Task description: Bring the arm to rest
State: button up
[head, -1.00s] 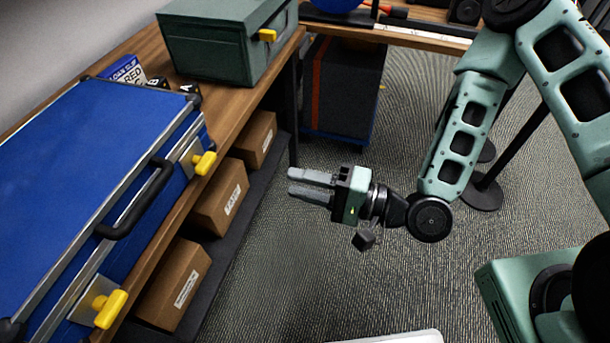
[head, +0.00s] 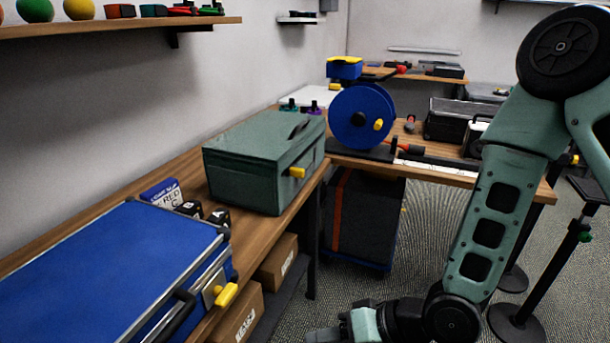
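My arm hangs on the right side of the head view, bent at the elbow low in the picture. The body of my gripper (head: 345,326) shows at the bottom edge, over the floor in front of the bench. Its fingers are mostly cut off by the picture's edge, so their opening cannot be made out. No object shows in it. It is apart from the blue case (head: 110,265) and the bench.
The blue case lies on the wooden bench, with a green box (head: 262,165) behind it. A blue reel (head: 362,117) stands at the corner. Cardboard boxes (head: 238,313) sit on the shelf below. A dark cabinet (head: 365,220) and black stands (head: 540,280) border the carpet.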

jog(key=s+d+r+n+h+p, duration=0.1)
jog(key=s+d+r+h, duration=0.2)
jog(key=r, duration=0.3)
jog(key=s+d+r+n+g+h+p, duration=0.1)
jog(key=s+d+r+n+h, duration=0.1)
jog(key=r, duration=0.5)
jog(key=s+d+r+n+g+h+p, duration=0.1)
jog(key=s+d+r+h+p, duration=0.1)
jog(key=s+d+r+h, duration=0.3)
notch_tip(320, 180, up, 2)
jog(key=shift+s+r+n, duration=0.15)
jog(key=shift+r+n, duration=0.1)
jog(key=shift+n, duration=0.05)
